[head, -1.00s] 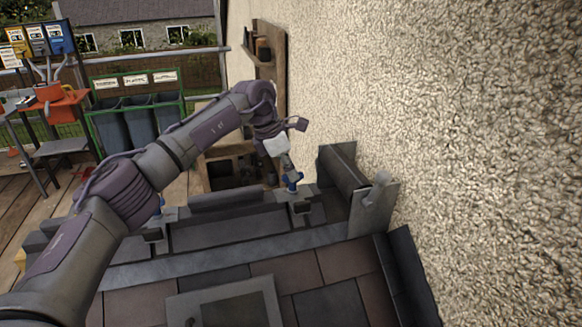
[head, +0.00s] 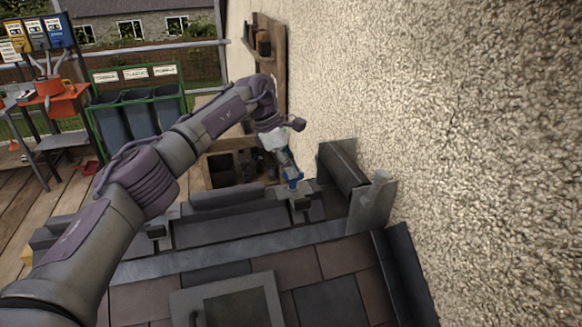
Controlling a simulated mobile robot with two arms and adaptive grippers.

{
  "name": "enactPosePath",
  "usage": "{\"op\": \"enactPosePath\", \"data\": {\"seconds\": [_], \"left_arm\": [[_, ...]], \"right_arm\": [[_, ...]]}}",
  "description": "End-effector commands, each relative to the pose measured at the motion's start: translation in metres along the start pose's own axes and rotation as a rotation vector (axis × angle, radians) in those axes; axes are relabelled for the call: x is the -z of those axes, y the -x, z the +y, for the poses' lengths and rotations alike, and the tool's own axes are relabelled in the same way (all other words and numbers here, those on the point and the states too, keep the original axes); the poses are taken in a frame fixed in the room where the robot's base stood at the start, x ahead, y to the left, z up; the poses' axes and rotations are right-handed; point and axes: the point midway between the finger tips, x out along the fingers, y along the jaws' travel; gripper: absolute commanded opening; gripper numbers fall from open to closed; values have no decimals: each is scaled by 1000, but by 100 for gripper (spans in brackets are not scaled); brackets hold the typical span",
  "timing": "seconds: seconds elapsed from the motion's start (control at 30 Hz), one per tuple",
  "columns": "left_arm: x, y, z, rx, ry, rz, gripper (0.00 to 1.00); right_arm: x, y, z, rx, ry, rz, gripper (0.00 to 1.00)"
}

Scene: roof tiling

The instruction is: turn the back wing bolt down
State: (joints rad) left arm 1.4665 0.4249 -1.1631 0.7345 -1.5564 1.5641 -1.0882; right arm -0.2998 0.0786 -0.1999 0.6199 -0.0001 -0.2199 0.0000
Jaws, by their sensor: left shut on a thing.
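My left arm reaches in from the left, and its gripper (head: 288,172) points down at the far end of the roof structure. It is shut on a small blue wing bolt (head: 293,184). The bolt stands on a grey clamp-like bracket (head: 300,201) near the wall. The fingertips are small here and partly merge with the bolt. A second similar bracket (head: 157,231) sits to the left, partly behind my arm. My right gripper is not in view.
A rough plastered wall (head: 480,150) fills the right side. A dark upright box-like piece (head: 340,168) and a grey post (head: 372,205) stand close right of the gripper. Slate tiles (head: 290,267) and a framed hatch (head: 275,297) lie in front. Green-framed bins (head: 140,115) stand beyond.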

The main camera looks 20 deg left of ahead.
Motion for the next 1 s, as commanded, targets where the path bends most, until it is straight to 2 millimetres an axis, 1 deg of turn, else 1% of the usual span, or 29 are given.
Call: {"op": "enactPosePath", "data": {"seconds": [0.03, 0.17, 0.2, 0.27, 0.3, 0.33, 0.57, 0.67, 0.77, 0.83, 1.0], "left_arm": [[-4, 8, 3, -16, -3, -10, 0], [-4, 8, 3, -17, -3, -10, 0], [-4, 8, 3, -16, -3, -10, 14], [-4, 7, 3, -15, -3, -9, 24], [-3, 7, 3, -14, -3, -8, 31], [-3, 6, 2, -13, -2, -7, 34], [-2, 4, 1, -8, -1, -3, 34], [-2, 6, 1, -8, -1, -3, 34], [-2, 16, 2, -9, -1, -3, 34], [-1, 27, 2, -10, 0, -3, 34], [-2, 64, 2, -11, -1, -3, 34]], "right_arm": [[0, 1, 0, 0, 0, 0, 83], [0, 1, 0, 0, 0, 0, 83], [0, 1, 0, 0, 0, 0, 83], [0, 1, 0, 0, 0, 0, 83], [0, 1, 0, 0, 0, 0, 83], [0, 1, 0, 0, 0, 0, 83], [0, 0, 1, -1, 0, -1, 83], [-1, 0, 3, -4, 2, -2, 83], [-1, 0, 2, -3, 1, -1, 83], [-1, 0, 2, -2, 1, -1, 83], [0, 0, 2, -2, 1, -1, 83]]}}
